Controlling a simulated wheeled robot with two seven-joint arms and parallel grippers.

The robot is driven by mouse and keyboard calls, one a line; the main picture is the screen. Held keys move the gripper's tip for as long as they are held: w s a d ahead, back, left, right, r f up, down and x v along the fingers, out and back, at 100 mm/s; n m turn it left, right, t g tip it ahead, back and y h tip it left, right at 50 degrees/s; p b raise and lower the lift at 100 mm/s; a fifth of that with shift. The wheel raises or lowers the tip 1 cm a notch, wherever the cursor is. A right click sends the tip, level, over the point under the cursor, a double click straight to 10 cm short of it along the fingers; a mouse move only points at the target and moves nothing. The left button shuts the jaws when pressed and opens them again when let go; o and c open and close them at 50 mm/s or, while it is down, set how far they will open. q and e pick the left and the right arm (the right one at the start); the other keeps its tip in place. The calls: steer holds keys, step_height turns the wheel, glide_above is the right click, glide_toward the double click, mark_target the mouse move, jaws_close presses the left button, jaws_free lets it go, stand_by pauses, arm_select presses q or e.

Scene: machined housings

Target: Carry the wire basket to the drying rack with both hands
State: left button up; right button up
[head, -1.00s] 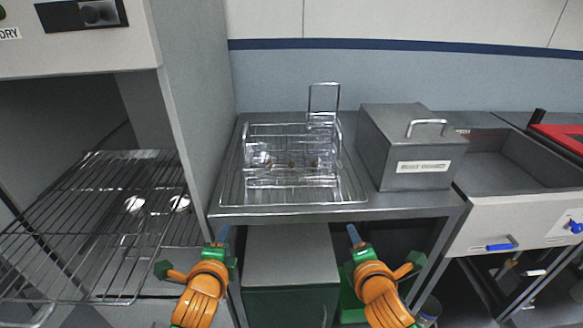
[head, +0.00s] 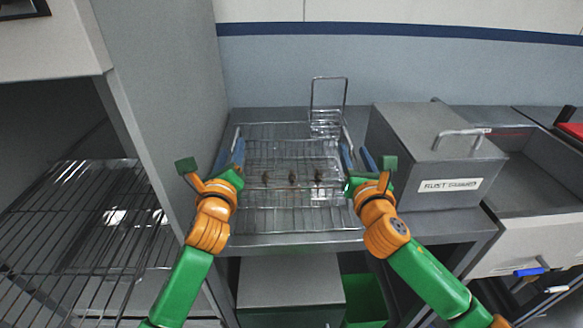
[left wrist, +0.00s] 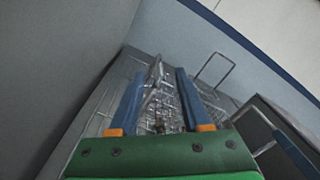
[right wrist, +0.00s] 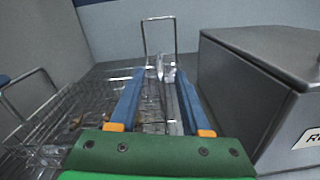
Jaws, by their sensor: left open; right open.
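The wire basket (head: 291,192) stands on a wire grid on the metal bench, with a few small brown parts inside. My left gripper (head: 238,153) is open at the basket's left side; in the left wrist view the basket's side wire (left wrist: 154,82) shows between its fingers. My right gripper (head: 357,158) is open at the right side; in the right wrist view a side wire (right wrist: 160,70) shows between its fingers. Neither gripper is closed on the basket. Wire rack shelves (head: 75,215) are inside the open cabinet at the left, likely the drying rack.
A grey lidded box (head: 425,160) with a handle stands close to the right of my right gripper. The cabinet's side wall (head: 155,110) rises close to the left of my left gripper. A metal basin (head: 530,180) is at the far right. A tall wire loop (head: 328,92) rises behind the basket.

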mark_target(344, 129)
arm_select(q)
steer(key=shift+s, duration=0.1)
arm_select(e)
steer(key=shift+s, duration=0.1)
arm_select(q)
steer(key=w, duration=0.7)
steer(key=shift+w+a+f, duration=0.1)
steer(key=shift+w, duration=0.15)
arm_select(e)
steer(key=w, duration=0.7)
steer(key=shift+w+a+f, duration=0.15)
steer(key=shift+w, duration=0.1)
